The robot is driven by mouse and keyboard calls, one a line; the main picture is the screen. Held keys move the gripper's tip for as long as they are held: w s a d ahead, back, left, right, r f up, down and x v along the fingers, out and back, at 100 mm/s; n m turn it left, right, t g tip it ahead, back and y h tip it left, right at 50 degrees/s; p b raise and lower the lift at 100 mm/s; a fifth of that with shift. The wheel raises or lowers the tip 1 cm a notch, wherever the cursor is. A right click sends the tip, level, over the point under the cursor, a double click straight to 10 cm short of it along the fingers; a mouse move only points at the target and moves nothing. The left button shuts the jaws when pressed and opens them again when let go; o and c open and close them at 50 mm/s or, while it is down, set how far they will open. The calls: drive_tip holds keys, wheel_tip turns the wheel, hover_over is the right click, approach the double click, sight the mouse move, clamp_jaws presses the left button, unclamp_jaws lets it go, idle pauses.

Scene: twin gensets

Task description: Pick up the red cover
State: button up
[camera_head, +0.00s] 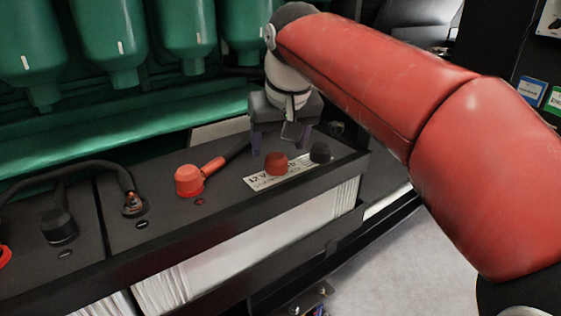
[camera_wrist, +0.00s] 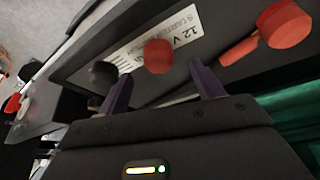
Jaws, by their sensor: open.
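A small dull-red cover (camera_head: 277,162) sits on the battery's black top, on or beside the white "12 V" label (camera_head: 258,183). In the wrist view the red cover (camera_wrist: 158,56) lies beyond the fingertips, roughly between them. My gripper (camera_head: 280,144) is open above and just behind the cover, fingers pointing down; nothing is between them. It also shows in the wrist view (camera_wrist: 162,74) with two purple fingers. A brighter red cap with a cable sleeve (camera_head: 189,181) sits further left on the same battery.
A black cap (camera_head: 320,152) stands close to the right of the cover. Another battery with a black cap (camera_head: 58,226) and a bare cable terminal (camera_head: 133,203) are at left. Green engine parts (camera_head: 110,150) rise behind. The battery's front rim (camera_head: 230,226) is raised.

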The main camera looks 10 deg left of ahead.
sight(277, 157)
drive_tip(key=b+x, duration=0.1)
drive_tip(key=x, duration=0.4)
drive_tip(key=shift+w, duration=0.1)
drive_tip(key=c, duration=1)
